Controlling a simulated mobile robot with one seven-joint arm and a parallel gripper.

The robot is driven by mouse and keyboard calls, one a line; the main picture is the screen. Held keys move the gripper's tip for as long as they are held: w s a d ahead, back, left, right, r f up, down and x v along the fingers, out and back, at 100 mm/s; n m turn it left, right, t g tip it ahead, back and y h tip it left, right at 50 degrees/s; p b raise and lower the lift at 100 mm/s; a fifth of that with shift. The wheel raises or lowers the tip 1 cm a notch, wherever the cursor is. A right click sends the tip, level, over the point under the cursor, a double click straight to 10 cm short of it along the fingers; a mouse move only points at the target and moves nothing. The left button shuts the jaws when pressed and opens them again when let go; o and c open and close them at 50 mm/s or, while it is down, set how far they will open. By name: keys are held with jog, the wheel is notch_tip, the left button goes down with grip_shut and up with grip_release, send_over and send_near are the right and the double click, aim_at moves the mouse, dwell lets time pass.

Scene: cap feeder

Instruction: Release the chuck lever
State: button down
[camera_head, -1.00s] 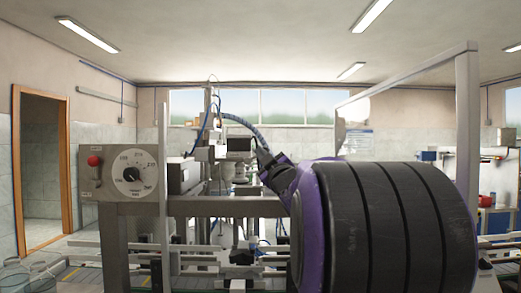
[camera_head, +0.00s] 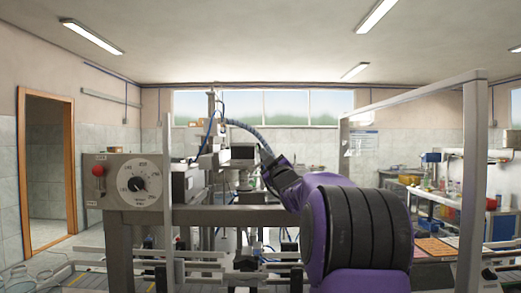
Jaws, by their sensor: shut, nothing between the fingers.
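The cap feeder machine (camera_head: 240,216) stands ahead, with a grey frame and a control panel at its left. The panel carries a dial (camera_head: 139,184) and a red button (camera_head: 99,170). A capping head (camera_head: 243,160) with a dark block on top shows near the middle, partly behind my arm. I cannot make out the chuck lever; it is too small or hidden. My purple and black arm reaches from the lower right toward the capping head. My gripper does not show; the arm's far end is hidden among the machine parts.
A grey upright post (camera_head: 472,200) and top rail frame the right side. A blue corrugated hose (camera_head: 248,130) arches above the machine. A workbench (camera_head: 440,200) with small items stands at the back right. An orange-framed doorway (camera_head: 72,165) is at the left.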

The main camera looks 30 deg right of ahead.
jog(key=shift+d+f, duration=0.15)
jog(key=shift+f, duration=0.15)
jog(key=f+b, duration=0.1)
jog(key=b, duration=0.1)
jog(key=d+m+b, duration=0.1)
jog(key=shift+s+f+m+h+b, duration=0.2)
jog(key=shift+f+m+h+b, duration=0.1)
jog(key=shift+f+h+b, duration=0.1)
jog(key=shift+d+f, duration=0.1)
jog(key=shift+f, duration=0.05)
notch_tip(320, 180, up, 4)
jog(key=a+p, duration=0.1)
jog(key=a, duration=0.2)
jog(key=b+v, duration=0.2)
jog(key=v, duration=0.7)
jog(key=shift+s+b, duration=0.3)
